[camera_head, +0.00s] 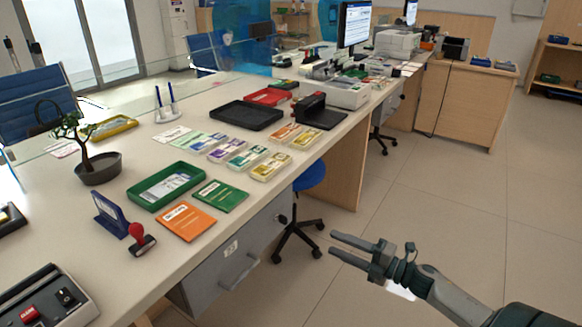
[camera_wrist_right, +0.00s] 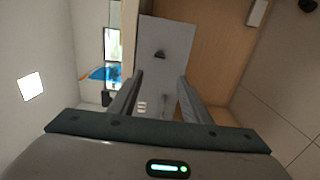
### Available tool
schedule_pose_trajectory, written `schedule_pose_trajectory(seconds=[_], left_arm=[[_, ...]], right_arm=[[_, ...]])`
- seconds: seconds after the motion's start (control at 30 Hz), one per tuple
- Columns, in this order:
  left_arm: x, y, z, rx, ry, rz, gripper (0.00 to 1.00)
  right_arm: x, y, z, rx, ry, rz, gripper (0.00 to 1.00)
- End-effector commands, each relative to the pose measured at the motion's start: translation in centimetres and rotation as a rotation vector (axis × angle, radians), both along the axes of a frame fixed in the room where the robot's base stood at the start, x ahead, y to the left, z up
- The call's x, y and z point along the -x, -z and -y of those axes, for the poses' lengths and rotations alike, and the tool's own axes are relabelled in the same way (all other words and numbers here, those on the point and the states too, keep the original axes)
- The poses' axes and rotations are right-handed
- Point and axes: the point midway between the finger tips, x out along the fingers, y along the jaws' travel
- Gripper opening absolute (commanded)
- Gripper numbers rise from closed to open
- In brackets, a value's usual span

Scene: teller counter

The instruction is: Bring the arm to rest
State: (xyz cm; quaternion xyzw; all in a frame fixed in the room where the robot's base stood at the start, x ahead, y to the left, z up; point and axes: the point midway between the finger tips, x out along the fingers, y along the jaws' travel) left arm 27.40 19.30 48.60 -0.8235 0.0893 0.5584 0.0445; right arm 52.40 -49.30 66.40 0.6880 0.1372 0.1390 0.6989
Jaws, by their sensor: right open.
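My right gripper (camera_head: 340,245) is in the head view, at the lower right. It is open, with its two fingers apart and nothing between them. It hangs over the floor in front of the counter, apart from the counter's edge. In the right wrist view the two fingers of the right gripper (camera_wrist_right: 160,90) stand apart, with a grey panel seen beyond them. My left gripper is not in either view.
The counter (camera_head: 200,262) runs along the left, with an orange booklet (camera_head: 187,221), a green tray (camera_head: 165,186) and a stamp (camera_head: 140,238) near its front edge. A blue stool (camera_head: 311,175) stands by the counter. The floor (camera_head: 450,200) to the right is clear.

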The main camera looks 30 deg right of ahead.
Motion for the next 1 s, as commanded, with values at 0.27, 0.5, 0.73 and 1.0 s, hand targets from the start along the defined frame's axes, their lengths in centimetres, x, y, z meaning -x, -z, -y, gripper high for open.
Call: schedule_pose_trajectory(seconds=[0.27,0.5,0.73,1.0], left_arm=[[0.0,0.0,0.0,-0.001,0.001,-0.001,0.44],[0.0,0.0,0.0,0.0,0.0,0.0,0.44],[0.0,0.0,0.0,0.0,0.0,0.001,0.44],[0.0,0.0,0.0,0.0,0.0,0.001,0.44]], right_arm=[[0.0,0.2,-0.2,-0.01,0.008,-0.004,0.44],[0.1,2.1,-1.4,-0.127,0.122,-0.068,0.44],[1.7,6.6,-4.4,-0.374,0.354,-0.236,0.44],[6.9,13.1,-10.4,-0.687,0.641,-0.533,0.44]])
